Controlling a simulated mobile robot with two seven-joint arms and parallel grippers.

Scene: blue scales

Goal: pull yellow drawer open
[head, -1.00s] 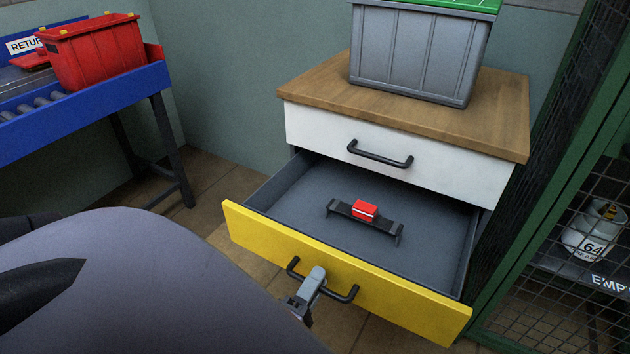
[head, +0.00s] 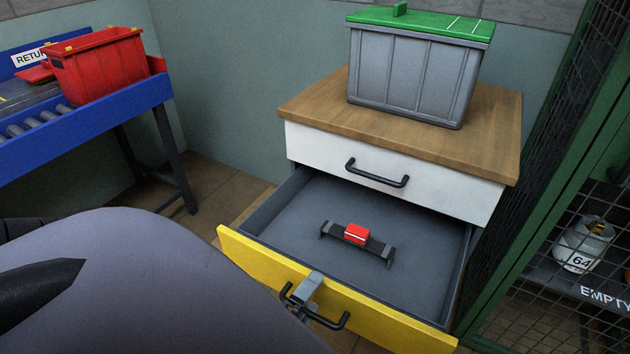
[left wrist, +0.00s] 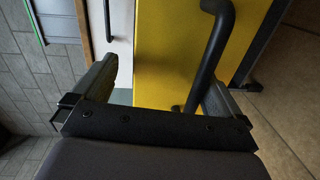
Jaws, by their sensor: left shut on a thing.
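The yellow drawer (head: 400,325) stands well out of its cabinet, with its grey inside showing. My left gripper (head: 308,288) is at the black bar handle (head: 335,325) on its front and shut on it. In the head view its finger reaches up to the front's top edge. In the left wrist view the handle (left wrist: 212,50) runs beside the right finger, in front of the yellow face (left wrist: 165,65). A dark piece with a red block (head: 356,233) lies inside the drawer. My right gripper is not in view.
A white drawer (head: 430,190) above is closed. A grey bin (head: 405,80) with a green lid stands on the wooden top (head: 320,110). A green mesh cage (head: 550,210) stands close on the right. A blue roller table (head: 90,125) with a red bin (head: 100,70) is at left.

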